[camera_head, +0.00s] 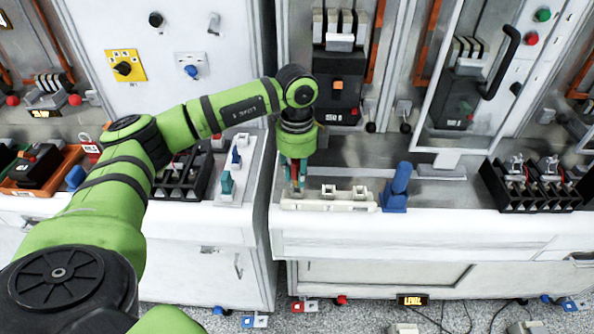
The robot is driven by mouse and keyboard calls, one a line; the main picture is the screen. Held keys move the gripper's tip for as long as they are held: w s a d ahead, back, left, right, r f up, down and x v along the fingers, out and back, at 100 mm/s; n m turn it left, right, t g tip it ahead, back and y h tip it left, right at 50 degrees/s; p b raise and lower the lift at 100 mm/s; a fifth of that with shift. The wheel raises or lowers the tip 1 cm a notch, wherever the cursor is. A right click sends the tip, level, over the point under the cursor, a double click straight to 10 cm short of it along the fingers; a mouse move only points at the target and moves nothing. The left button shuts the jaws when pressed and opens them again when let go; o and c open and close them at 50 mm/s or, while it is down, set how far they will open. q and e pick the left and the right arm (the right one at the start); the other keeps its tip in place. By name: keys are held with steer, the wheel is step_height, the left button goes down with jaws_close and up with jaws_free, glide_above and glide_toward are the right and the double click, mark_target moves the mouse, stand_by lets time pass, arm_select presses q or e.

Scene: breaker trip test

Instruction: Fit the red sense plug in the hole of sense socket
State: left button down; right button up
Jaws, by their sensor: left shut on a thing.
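My left gripper (297,183) points down over the left end of a white block (340,206) on the middle bench. It is shut on a small reddish thing, which appears to be the red sense plug (297,172), mostly hidden between the fingers. The fingertips are at or just above the block's top; I cannot tell if the plug touches it. Small raised white parts stand on the block to the right of the gripper. The hole of the sense socket is too small or hidden to make out. My right gripper is not in view.
A blue holder (397,188) stands right of the white block. A black breaker (340,85) is on the panel behind my gripper. Black terminal racks (530,187) are at the right, with another (183,172) at the left. The bench front (420,225) is clear.

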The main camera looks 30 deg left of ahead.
mark_target(297, 161)
arm_select(q)
steer(key=shift+f+b, duration=0.9)
steer(key=shift+f, duration=0.25)
steer(key=shift+r, duration=0.2)
steer(key=shift+r+p, duration=0.6)
steer(key=shift+r, duration=0.05)
steer(key=shift+f+b, duration=0.6)
steer(key=shift+f, duration=0.25)
stand_by(1.2)
steer(key=c, duration=0.9)
jaws_free()
steer(key=shift+c, duration=0.2)
step_height(297, 161, up, 12)
steer(key=shift+r, duration=0.1)
